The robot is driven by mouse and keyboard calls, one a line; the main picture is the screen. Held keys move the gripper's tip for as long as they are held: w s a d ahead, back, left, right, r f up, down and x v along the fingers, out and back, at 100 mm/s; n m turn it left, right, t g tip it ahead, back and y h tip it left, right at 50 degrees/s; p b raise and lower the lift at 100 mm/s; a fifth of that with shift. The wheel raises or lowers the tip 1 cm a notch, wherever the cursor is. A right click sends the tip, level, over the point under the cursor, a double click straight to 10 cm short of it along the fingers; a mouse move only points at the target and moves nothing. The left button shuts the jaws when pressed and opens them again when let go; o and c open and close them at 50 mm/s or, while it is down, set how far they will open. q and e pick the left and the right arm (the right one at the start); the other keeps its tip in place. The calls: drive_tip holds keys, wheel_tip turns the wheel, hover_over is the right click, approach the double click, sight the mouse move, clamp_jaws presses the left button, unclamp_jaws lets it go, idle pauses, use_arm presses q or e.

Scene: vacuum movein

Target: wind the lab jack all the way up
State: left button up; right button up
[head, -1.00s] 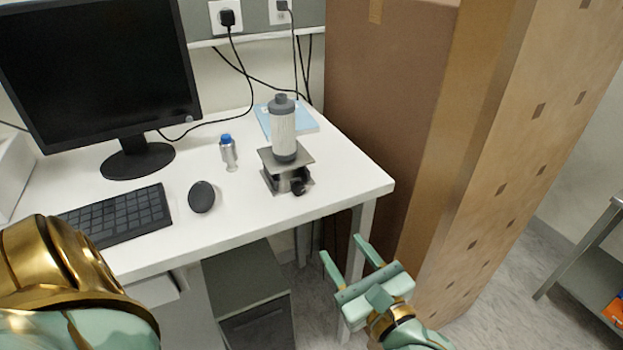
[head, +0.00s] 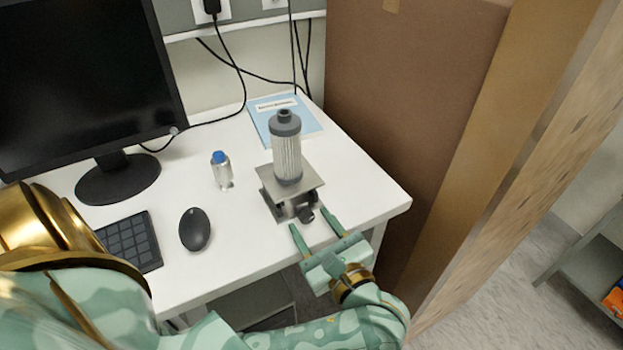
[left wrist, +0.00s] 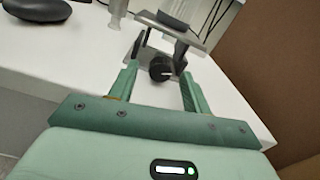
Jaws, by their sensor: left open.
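The lab jack (head: 291,196) stands low on the white desk near its right front corner, its top plate tilted in the picture. A grey filter cartridge (head: 287,150) stands upright on the plate. The jack's dark round knob (head: 306,214) faces the front edge; it also shows in the left wrist view (left wrist: 160,69), between and beyond my fingertips. My left gripper (head: 313,227) is open and empty at the desk's front edge, its fingers pointing at the knob, one on each side. I cannot see contact with the knob. My right gripper is not in view.
A tall cardboard box (head: 415,110) stands close right of the desk.

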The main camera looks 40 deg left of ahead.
use_arm(q)
drive_tip(key=c, duration=1)
drive_tip(key=shift+r+m+p, duration=0.2)
drive_tip(key=shift+m+p, duration=0.35)
drive_tip(key=shift+m, duration=0.45)
drive_tip(key=shift+m+p, duration=0.45)
drive_tip(key=shift+m, duration=0.65)
drive_tip(key=shift+f, duration=0.15)
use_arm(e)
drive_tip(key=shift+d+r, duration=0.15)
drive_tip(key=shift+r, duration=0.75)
use_arm(q)
drive_tip(key=o, duration=1)
drive_tip(key=shift+d, duration=0.1)
